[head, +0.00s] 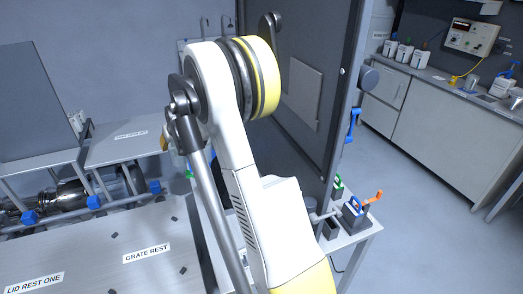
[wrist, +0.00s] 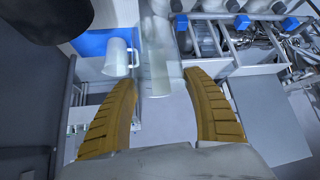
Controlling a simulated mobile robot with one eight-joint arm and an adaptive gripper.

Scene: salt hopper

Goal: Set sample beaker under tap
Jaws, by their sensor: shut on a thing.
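In the wrist view, the two ribbed tan fingers of my gripper (wrist: 161,84) stand apart with a clear, pale beaker (wrist: 160,66) between their tips. The gripper is shut on this beaker, which looks see-through and hard to outline. A white jug-like cup with a handle (wrist: 118,57) is just left of it, in front of a blue surface. In the head view my arm hides most of the gripper and the beaker. I cannot make out a tap for certain in either view.
A dark round body (wrist: 45,18) is at the wrist view's upper left. In the head view, a grey table labelled GRATE REST (head: 110,275) is at lower left, a dark upright panel (head: 300,90) stands right of my arm, and a counter with containers (head: 440,110) is farther right.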

